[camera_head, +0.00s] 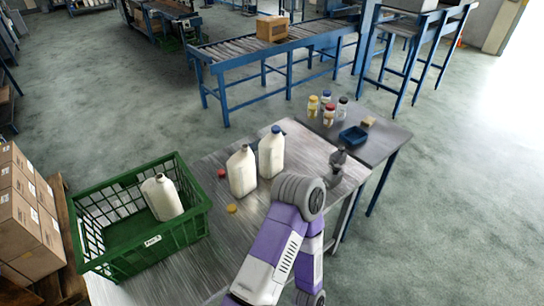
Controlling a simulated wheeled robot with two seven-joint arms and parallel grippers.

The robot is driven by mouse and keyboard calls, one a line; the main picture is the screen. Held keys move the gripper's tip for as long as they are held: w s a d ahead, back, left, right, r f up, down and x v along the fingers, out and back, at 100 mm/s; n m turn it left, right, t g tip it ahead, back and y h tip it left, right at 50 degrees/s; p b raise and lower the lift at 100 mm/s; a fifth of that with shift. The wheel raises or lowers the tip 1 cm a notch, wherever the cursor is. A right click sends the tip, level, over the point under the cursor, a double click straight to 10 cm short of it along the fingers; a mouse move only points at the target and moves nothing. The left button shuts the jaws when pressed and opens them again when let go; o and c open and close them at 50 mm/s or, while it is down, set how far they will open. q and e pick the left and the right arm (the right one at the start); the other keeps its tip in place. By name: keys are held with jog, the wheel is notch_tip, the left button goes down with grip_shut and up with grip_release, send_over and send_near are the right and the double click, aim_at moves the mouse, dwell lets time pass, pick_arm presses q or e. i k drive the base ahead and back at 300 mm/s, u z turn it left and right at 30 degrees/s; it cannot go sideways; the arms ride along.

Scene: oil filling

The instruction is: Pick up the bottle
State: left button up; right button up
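Three white bottles are in view. One bottle (271,155) with a blue cap stands upright on the work table. A second bottle (242,174) stands just left of it, with no coloured cap visible. A third bottle (162,198) is tilted inside the green crate (155,247) at the left. My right gripper (338,157) is above the right part of the table, to the right of the blue-capped bottle and apart from it. It is small and dark here, so its finger opening is unclear. My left gripper is not seen.
A red cap (222,173) and a yellow cap (232,208) lie on the table (205,270). A side table (376,147) behind holds several small jars (329,114) and a blue tray (353,136). Cardboard boxes (28,215) stand left of the crate.

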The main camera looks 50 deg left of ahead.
aim_at(240, 165)
jog(key=i, duration=0.85)
jog(key=u, duration=2.4)
